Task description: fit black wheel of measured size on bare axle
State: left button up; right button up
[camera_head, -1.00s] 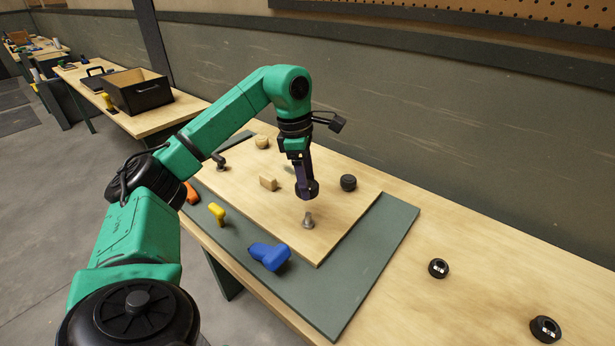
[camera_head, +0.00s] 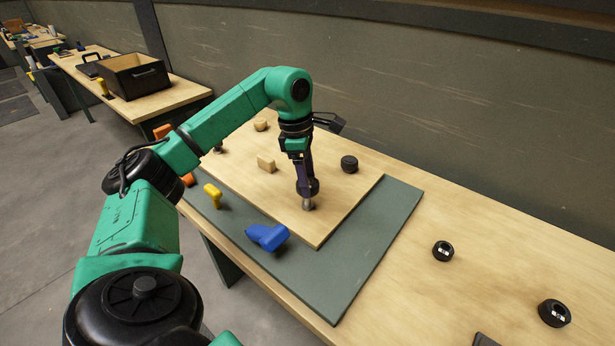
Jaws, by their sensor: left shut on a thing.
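My left gripper (camera_head: 307,180) points down over the board (camera_head: 318,238), shut on a dark round piece that looks like a black wheel, largely merged with the dark fingers. A grey metal axle (camera_head: 308,204) stands on the board directly under it. The wheel is at the top of the axle; I cannot tell whether it is around it or just above. Another black wheel-like piece (camera_head: 349,164) sits on the board to the right. Two black wheels with white marks, one nearer the board (camera_head: 443,251) and one farther right (camera_head: 554,313), lie on the table. My right gripper is out of view.
Wooden blocks (camera_head: 266,164) stand on the board. A yellow piece (camera_head: 213,194) and a blue piece (camera_head: 268,237) lie on the green mat (camera_head: 360,270). A black open box (camera_head: 135,78) is on another table at the back left. The table between mat and loose wheels is clear.

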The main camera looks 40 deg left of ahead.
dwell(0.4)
pick_arm(q)
jog(key=shift+p, duration=0.5)
dwell(0.5)
jog(key=shift+f+b, duration=1.25)
jog(key=shift+f, duration=0.95)
